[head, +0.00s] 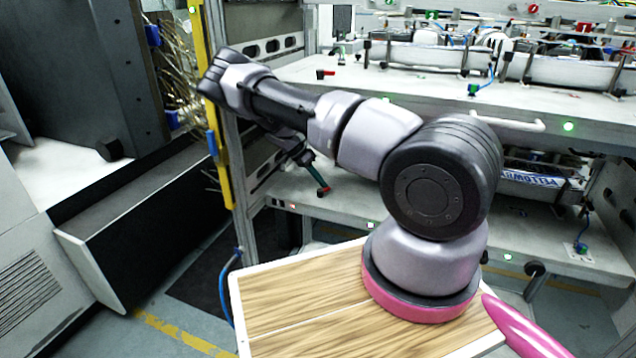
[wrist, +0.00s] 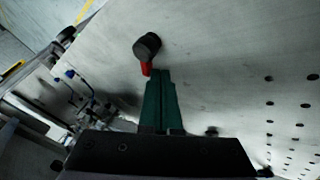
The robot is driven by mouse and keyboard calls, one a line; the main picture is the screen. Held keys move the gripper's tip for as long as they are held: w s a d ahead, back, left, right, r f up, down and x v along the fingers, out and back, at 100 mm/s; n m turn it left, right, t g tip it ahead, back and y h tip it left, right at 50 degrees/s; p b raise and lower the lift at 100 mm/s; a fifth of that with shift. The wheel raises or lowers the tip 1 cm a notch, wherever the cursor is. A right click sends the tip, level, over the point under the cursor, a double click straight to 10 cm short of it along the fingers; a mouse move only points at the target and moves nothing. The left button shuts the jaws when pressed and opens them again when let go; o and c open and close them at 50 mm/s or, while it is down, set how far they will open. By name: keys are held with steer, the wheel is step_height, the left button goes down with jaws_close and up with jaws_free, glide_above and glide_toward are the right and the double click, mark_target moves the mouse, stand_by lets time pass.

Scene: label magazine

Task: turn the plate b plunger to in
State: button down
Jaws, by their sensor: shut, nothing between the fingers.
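A plunger with a round black knob (wrist: 147,46) and a short red lever (wrist: 147,69) stands on a pale metal plate (wrist: 215,65) in the wrist view. My gripper (wrist: 160,72) has green fingers, closed together with nothing between them. Their tips are just beside the red lever's end; I cannot tell whether they touch it. In the head view my gripper (head: 319,180) reaches down to the lower shelf, with a small red bit at its tip. The knob is not clear there. Another black and red plunger (head: 325,73) sits on the upper shelf. I cannot read a plate label.
The upper shelf (head: 350,90) carries several rollers and fittings at the back. The lower shelf (head: 345,205) is mostly bare near my gripper. A frame post (head: 240,170) and a yellow strip (head: 212,110) stand to the left. The plate has several holes at right in the wrist view.

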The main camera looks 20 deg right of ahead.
steer(key=shift+s+d, duration=0.45)
steer(key=shift+d, duration=0.1)
steer(key=shift+s+d, duration=0.15)
steer(key=shift+s, duration=0.05)
stand_by(0.5)
stand_by(0.9)
